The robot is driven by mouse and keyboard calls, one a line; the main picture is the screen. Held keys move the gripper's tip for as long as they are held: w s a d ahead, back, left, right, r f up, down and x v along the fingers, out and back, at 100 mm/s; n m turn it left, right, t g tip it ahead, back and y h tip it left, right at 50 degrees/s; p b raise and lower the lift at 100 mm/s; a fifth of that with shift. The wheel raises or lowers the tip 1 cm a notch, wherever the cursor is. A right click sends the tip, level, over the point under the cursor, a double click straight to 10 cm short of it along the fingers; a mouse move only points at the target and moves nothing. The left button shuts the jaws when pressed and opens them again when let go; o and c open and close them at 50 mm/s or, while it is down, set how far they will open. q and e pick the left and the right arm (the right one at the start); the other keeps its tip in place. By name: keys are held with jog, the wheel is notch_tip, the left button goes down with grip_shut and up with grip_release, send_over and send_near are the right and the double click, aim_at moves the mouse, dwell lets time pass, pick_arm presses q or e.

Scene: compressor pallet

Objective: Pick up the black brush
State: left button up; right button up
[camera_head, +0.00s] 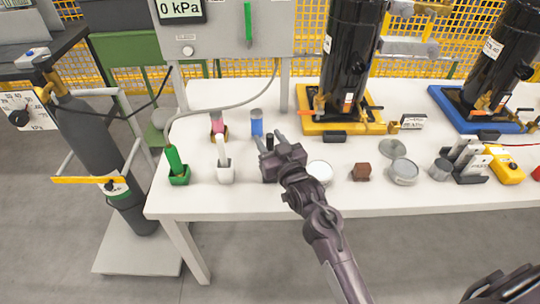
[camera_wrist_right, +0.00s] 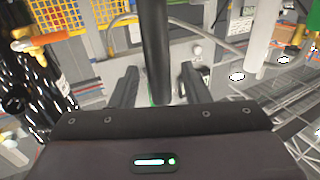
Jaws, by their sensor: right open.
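The black brush (camera_head: 270,141) stands upright near the front left of the white table. Its handle shows as a dark vertical bar in the right wrist view (camera_wrist_right: 155,50). My right gripper (camera_head: 271,143) is open, with its fingers on either side of the handle. In the wrist view the handle lies between the two open fingers (camera_wrist_right: 157,88), with a gap visible on each side. The gripper body hides the brush's lower part and any holder. My left gripper is not in view.
A green brush (camera_head: 174,160) and a white brush (camera_head: 223,150) stand in holders to the left. A black compressor (camera_head: 350,50) stands behind. A grey panel (camera_head: 225,35) rises at the back.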

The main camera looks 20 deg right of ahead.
grip_shut()
jog(key=shift+r, duration=0.1)
